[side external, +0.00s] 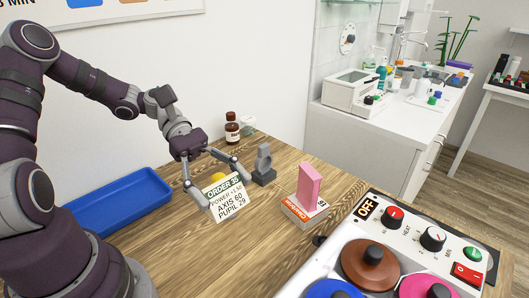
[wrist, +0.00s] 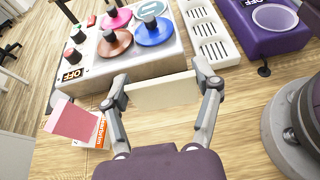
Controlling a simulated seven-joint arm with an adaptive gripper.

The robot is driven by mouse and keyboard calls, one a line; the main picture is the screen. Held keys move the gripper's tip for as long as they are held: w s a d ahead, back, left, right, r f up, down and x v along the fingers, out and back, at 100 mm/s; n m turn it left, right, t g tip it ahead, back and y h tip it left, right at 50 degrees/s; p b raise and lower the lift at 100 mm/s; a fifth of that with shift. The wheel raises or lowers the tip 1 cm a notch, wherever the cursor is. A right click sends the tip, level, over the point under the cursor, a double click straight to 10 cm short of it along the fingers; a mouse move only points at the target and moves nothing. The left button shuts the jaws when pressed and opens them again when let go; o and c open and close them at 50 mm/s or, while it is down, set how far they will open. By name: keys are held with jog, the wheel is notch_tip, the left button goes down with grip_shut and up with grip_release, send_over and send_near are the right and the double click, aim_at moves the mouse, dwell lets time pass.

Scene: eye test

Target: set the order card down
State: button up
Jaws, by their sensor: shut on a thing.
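The order card (side external: 229,202) is a white card with a dark green "ORDER 35" header and lines reading axis 60 and pupil 29. My gripper (side external: 225,190) is shut on it, one finger at each side edge. The card is tilted, its printed face towards the side camera. In the wrist view the card (wrist: 162,91) shows as a plain cream strip between the fingers of my gripper (wrist: 164,90). It is over the wooden table (side external: 150,245). I cannot tell whether its lower edge touches the wood.
A pink block (side external: 309,184) stands on a white-and-orange box (side external: 303,212). A blue tray (side external: 125,200) is left; a control panel (side external: 425,235) is right.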

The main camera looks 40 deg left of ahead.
jog(key=w+a+n+t+y, duration=0.1)
jog(key=w+a+n+t, duration=0.2)
jog(key=w+n+t, duration=0.25)
jog(key=n+t+y, duration=0.8)
jog(key=n+y, duration=0.4)
send_over(219, 167)
jog(key=shift+n+y, duration=0.3)
jog(key=shift+n, duration=0.05)
notch_tip(219, 167, down, 14)
jog(key=shift+r, duration=0.15)
jog(key=o, duration=0.9)
